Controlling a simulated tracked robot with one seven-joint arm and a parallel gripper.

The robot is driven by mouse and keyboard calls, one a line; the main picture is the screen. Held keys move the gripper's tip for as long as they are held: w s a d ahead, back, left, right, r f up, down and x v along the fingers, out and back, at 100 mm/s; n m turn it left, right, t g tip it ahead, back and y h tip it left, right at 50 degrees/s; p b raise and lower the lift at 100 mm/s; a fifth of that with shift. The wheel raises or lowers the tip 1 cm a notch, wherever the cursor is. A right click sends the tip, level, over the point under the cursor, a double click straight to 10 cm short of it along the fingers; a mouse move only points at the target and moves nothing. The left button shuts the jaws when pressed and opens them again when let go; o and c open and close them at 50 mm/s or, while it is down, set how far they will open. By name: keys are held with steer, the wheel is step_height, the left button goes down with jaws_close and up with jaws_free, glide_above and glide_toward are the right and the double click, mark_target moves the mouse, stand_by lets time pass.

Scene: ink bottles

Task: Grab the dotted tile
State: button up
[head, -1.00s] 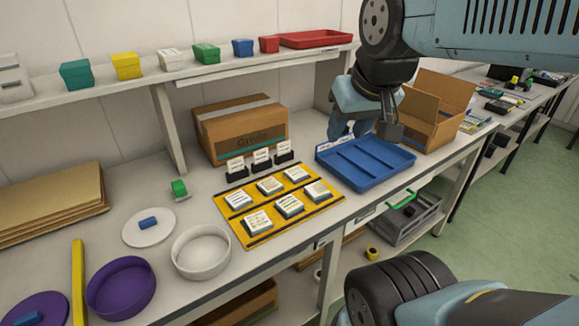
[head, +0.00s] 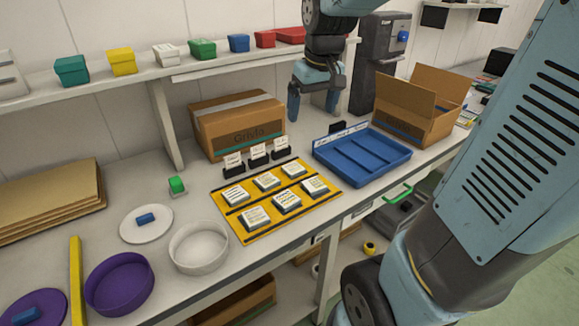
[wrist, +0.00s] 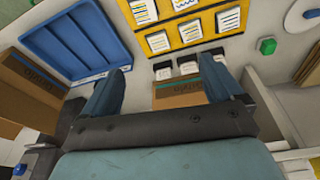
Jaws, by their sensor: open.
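Several pale square tiles with dark printed marks lie in two rows on a yellow mat (head: 243,239). The front-left tile (head: 255,217) has broken, speckled marks, but they are too small to tell surely as dots. Other tiles, such as the back-left tile (head: 235,195), show lines. My gripper (head: 313,109) is open and empty, fingers down, above the back of the bench, behind the mat and blue tray. In the wrist view, the open gripper (wrist: 163,68) has the cardboard box between its fingers, with tiles beyond, including a wavy-marked one (wrist: 192,30).
Three cards in black holders (head: 258,152) stand behind the mat. A blue compartment tray (head: 361,181) is at its right, a closed box (head: 238,128) behind, an open box (head: 415,106) farther right. A white bowl (head: 199,249) is left. A shelf overhangs the back.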

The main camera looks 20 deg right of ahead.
steer(key=w+f+n+g, duration=0.2)
steer(key=w+f+g, duration=0.1)
steer(key=w+f, duration=0.95)
glide_above(293, 167)
steer(key=f, duration=0.7)
steer(key=shift+s+d+f, duration=0.2)
steer(key=shift+s+f, duration=0.05)
steer(key=shift+f, duration=0.05)
steer(key=shift+w+a+f, duration=0.15)
steer(key=shift+f, duration=2.5)
steer(key=shift+c, duration=0.3)
steer(key=c, duration=1.1)
steer(key=shift+c, duration=0.2)
steer(key=shift+r, duration=0.15)
